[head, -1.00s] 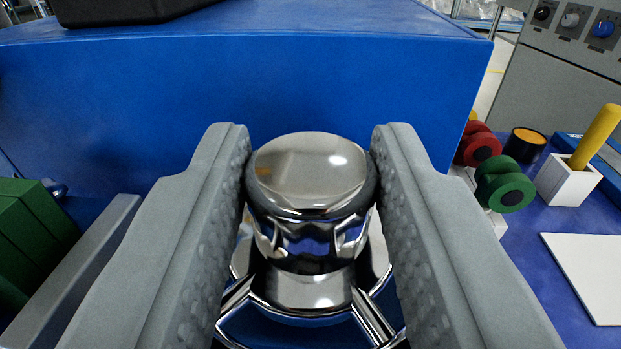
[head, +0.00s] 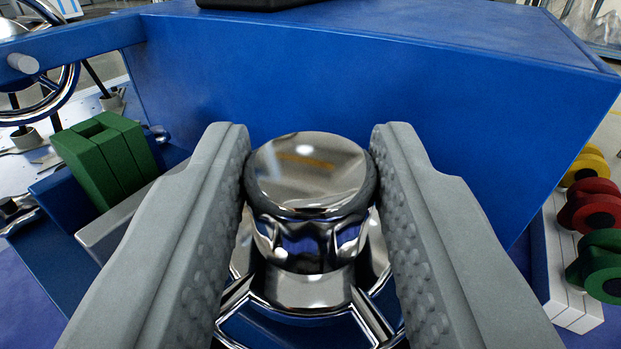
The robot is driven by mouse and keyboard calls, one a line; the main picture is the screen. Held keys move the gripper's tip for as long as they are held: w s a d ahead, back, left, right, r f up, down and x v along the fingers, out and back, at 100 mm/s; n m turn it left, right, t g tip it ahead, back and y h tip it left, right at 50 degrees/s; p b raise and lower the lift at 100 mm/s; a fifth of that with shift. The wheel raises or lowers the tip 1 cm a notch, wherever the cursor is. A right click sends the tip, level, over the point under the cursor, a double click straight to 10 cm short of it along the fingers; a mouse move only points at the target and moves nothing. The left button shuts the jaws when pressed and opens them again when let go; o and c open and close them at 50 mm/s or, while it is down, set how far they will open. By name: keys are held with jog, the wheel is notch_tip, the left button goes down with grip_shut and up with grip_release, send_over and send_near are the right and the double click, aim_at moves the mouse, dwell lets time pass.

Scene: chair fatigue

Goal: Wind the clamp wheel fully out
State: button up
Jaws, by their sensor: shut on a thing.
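My gripper (head: 310,180) is shut on a shiny chrome knob (head: 310,170), with one grey finger pressed to each side. Below the knob is a chrome spoked wheel (head: 370,315), which I take to be the clamp wheel. Its hub and a few spokes show between the fingers. The fingers and the picture's lower edge hide much of the wheel, so how far it is wound cannot be seen.
A large blue box (head: 340,75) stands close behind the knob. A green block (head: 105,160) and another chrome handwheel (head: 62,95) are at the left. Red (head: 590,205), yellow (head: 585,165) and green (head: 598,265) spools stand at the right.

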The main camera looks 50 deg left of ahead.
jog(key=shift+r+g, duration=0.2)
jog(key=shift+g, duration=0.1)
dwell(0.4)
jog(key=o, duration=1)
jog(key=shift+w+f, duration=0.1)
jog(key=shift+c, duration=0.2)
jog(key=shift+d, duration=0.15)
jog(key=v, duration=1.7)
jog(key=shift+f, duration=0.3)
jog(key=shift+d, duration=0.15)
